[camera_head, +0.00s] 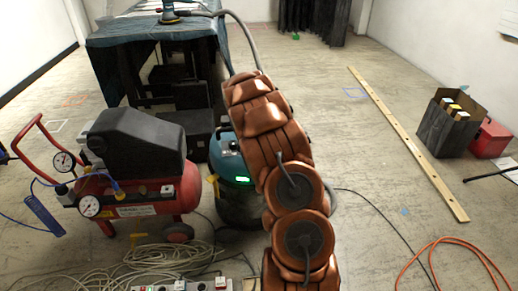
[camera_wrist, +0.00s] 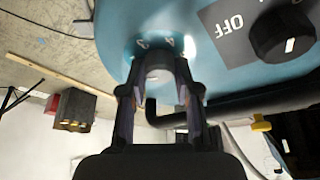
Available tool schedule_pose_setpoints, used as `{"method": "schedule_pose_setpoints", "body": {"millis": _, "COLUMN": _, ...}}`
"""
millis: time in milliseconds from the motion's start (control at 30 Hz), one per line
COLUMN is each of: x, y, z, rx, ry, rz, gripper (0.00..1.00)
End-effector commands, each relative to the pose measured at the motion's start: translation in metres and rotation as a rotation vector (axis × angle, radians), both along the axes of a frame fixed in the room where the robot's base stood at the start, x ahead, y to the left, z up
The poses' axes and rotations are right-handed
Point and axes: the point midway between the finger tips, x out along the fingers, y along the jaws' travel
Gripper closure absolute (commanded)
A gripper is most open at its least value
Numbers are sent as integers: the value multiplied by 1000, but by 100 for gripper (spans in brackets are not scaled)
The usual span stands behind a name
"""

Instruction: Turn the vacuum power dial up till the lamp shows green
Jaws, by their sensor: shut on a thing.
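The vacuum (camera_head: 227,157) is a teal and dark canister beside the compressor, partly hidden behind my arm. A small lamp (camera_head: 243,180) on its front glows green. In the wrist view the teal vacuum body (camera_wrist: 210,75) fills the top and right. My gripper (camera_wrist: 158,88) is shut on the grey power dial (camera_wrist: 158,62), one finger on each side. Pale scale marks show above the dial. A black knob (camera_wrist: 283,35) by an OFF label sits to the right, apart from my gripper. In the head view my arm hides the gripper and dial.
A red compressor (camera_head: 150,190) stands close left of the vacuum. Coiled cables (camera_head: 170,262) lie in front. A draped table (camera_head: 110,40) is behind.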

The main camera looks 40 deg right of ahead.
Motion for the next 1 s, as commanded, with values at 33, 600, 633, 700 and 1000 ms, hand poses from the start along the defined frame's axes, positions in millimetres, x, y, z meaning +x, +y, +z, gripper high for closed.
{"method": "schedule_pose_setpoints", "body": {"millis": 33, "x": 1, "y": 0, "z": -2, "rx": -1, "ry": 0, "rz": -10, "gripper": 100}}
{"method": "schedule_pose_setpoints", "body": {"millis": 600, "x": 0, "y": 1, "z": 0, "rx": 2, "ry": 2, "rz": -42, "gripper": 100}}
{"method": "schedule_pose_setpoints", "body": {"millis": 633, "x": 0, "y": 1, "z": 0, "rx": 2, "ry": 2, "rz": -42, "gripper": 67}}
{"method": "schedule_pose_setpoints", "body": {"millis": 700, "x": 0, "y": 1, "z": 0, "rx": 2, "ry": 2, "rz": -42, "gripper": 59}}
{"method": "schedule_pose_setpoints", "body": {"millis": 1000, "x": 0, "y": 0, "z": 0, "rx": 2, "ry": 1, "rz": -40, "gripper": 44}}
